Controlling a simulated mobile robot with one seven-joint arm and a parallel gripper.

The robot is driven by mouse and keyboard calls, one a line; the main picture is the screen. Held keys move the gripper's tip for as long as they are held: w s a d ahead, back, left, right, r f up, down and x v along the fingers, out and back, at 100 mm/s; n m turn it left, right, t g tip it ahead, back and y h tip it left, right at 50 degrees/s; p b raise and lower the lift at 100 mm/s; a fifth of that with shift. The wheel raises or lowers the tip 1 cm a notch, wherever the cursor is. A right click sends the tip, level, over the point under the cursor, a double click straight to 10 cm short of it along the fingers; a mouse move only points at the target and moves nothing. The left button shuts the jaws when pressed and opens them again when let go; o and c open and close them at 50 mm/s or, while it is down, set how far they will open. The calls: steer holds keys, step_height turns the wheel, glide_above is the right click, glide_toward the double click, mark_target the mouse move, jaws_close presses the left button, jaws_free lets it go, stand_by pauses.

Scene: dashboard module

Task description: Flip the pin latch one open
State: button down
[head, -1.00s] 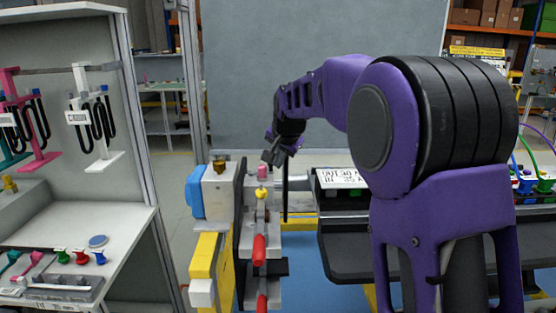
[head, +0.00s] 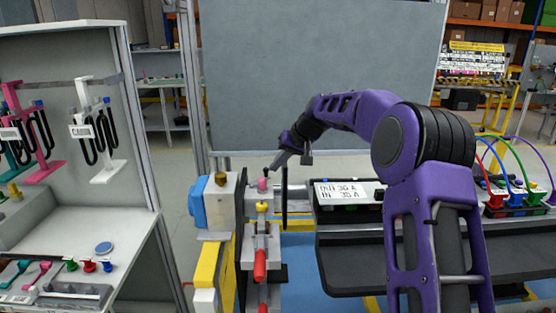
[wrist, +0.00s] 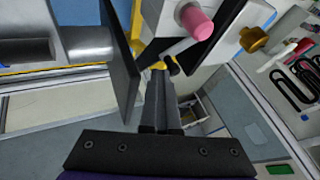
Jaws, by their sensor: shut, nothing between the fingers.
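The latch assembly has a pink cylindrical knob (head: 262,185) on its grey block, taken here as the pin latch; no label confirms this. The knob shows large at the top of the wrist view (wrist: 195,22), sticking out of a grey housing. My gripper (head: 271,171) is shut and empty, its tip just above and slightly right of the knob in the head view. In the wrist view its closed fingers (wrist: 161,75) end below and left of the knob, beside a small yellow part. Contact cannot be told.
Red-handled clamps (head: 260,265) and a yellow bar (head: 228,270) stand below the knob. A blue-capped grey box (head: 220,200) with a brass knob is at left. A dark panel (wrist: 120,65) is close left of my fingers. A labelled module (head: 348,192) lies to the right.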

steer(key=shift+a, duration=0.15)
steer(key=shift+f+b, duration=0.1)
steer(key=shift+b, duration=0.25)
steer(key=shift+s+a+b, duration=0.4)
steer(key=shift+s+b, duration=0.05)
steer(key=shift+s, duration=0.3)
steer(key=d+v, duration=0.1)
steer(key=v, duration=1.7)
steer(key=shift+w+p, duration=0.3)
steer(key=shift+p, duration=0.15)
steer(key=shift+f, duration=0.2)
